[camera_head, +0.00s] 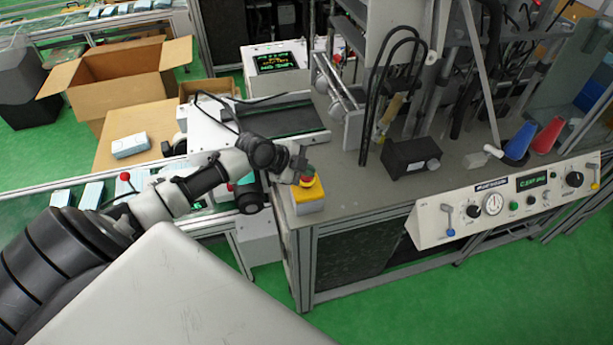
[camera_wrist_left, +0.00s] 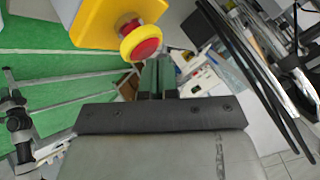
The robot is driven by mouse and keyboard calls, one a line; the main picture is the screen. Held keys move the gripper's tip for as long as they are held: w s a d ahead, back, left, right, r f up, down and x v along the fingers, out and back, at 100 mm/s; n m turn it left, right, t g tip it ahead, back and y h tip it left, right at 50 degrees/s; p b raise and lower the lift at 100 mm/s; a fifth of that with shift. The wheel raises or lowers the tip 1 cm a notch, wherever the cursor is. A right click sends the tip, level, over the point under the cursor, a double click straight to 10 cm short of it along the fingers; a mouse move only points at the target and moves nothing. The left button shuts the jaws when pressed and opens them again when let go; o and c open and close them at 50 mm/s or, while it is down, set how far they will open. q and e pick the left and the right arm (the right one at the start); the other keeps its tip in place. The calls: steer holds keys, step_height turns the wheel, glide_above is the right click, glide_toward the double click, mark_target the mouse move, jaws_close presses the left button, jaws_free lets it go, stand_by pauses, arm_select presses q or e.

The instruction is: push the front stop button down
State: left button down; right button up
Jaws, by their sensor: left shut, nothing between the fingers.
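The front stop button (camera_head: 307,180) is a red mushroom cap on a yellow and grey box (camera_head: 309,199), at the front left corner of the grey machine table. My left gripper (camera_head: 301,163) is at the button, its shut fingers just above or against the cap; I cannot tell whether they touch. In the left wrist view, the red button (camera_wrist_left: 146,49) with its yellow collar shows just beyond and slightly left of the shut, empty fingertips (camera_wrist_left: 158,66). The yellow box (camera_wrist_left: 92,22) fills the upper left there. My right gripper is not in view.
A black box (camera_head: 410,157) and machine frames stand on the table behind the button. A sloped control panel (camera_head: 500,208) with knobs and a gauge is at the right. An open cardboard box (camera_head: 115,80) and a conveyor are at the left. Green floor is clear in front.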

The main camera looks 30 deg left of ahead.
mark_target(306, 178)
arm_select(q)
steer(key=shift+f, duration=0.2)
steer(key=shift+r, duration=0.1)
steer(key=shift+r+p, duration=0.45)
steer(key=shift+r, duration=0.3)
step_height(306, 178, up, 5)
steer(key=p, duration=0.3)
steer(key=shift+p, duration=0.3)
stand_by(0.3)
